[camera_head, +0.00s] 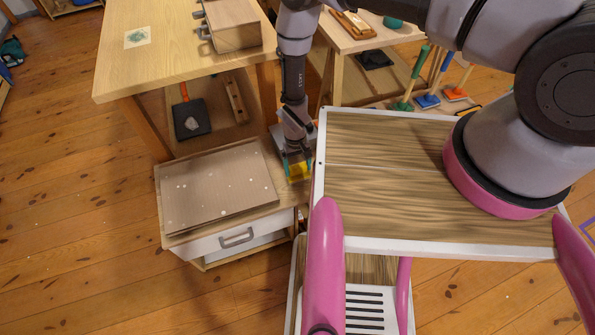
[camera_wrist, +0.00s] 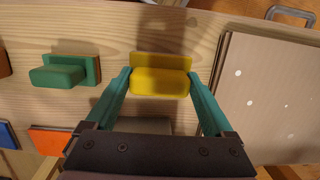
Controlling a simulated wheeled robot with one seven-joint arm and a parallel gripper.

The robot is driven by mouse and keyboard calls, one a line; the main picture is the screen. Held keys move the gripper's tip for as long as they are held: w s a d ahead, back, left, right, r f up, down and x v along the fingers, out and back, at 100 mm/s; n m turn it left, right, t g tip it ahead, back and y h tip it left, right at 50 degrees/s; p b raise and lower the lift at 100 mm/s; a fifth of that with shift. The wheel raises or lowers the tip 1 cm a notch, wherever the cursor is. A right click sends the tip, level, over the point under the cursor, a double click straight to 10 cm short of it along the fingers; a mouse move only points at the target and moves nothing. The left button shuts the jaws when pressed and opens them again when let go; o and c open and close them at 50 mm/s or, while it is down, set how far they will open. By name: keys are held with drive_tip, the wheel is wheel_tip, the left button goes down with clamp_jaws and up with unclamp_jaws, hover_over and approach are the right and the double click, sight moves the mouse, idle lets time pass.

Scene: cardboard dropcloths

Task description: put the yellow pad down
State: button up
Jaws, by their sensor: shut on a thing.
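The yellow pad (camera_wrist: 160,83) sits between the teal fingers of my gripper (camera_wrist: 158,92) in the wrist view, with its yellow back part behind it. My gripper (camera_head: 298,160) is shut on it. In the head view the pad (camera_head: 298,171) shows as a small yellow patch below my wrist, over the right back corner of the low drawer cabinet (camera_head: 232,239). Bare wood (camera_wrist: 205,42) lies under and around the pad. I cannot tell whether the pad touches that wood.
Cardboard sheets (camera_head: 217,186) cover most of the cabinet top, right of the pad in the wrist view (camera_wrist: 265,95). A green pad (camera_wrist: 60,76) lies to the left there, with orange (camera_wrist: 52,140) and blue (camera_wrist: 8,135) pieces nearer. A wooden table (camera_head: 165,60) stands behind.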

drive_tip(key=shift+f, duration=1.3)
drive_tip(key=o, duration=1)
drive_tip(key=shift+f, duration=0.15)
drive_tip(key=shift+o, duration=0.2)
wheel_tip(320, 180, up, 12)
drive_tip(key=w, duration=0.1)
drive_tip(key=shift+w+a, duration=0.35)
